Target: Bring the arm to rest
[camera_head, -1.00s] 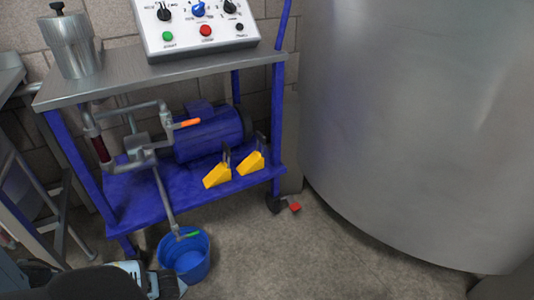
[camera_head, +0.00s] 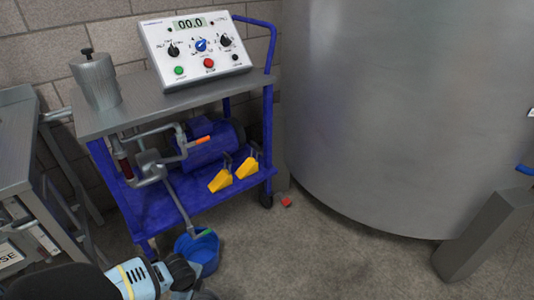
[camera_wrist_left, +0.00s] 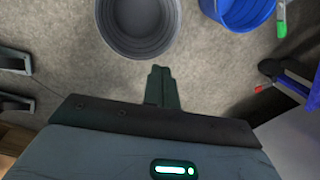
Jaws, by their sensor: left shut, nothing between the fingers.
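My left arm (camera_head: 135,280) comes in at the lower left of the head view, low in front of the blue cart. Its gripper shows in the left wrist view (camera_wrist_left: 161,72), with the two fingers together and nothing between them. The fingertips point toward a grey bucket (camera_wrist_left: 113,40) on the floor and look just short of its rim in the picture; the height between them is unclear. In the head view the fingers are hard to make out at the bottom edge. My right gripper is not in view.
A blue bucket (camera_head: 207,262) stands under the outlet pipe of the blue cart (camera_head: 150,205), close to my left arm. The cart carries a control panel (camera_head: 192,60) and a pump (camera_head: 212,150). A large steel tank (camera_head: 370,110) stands right. Floor in front is open.

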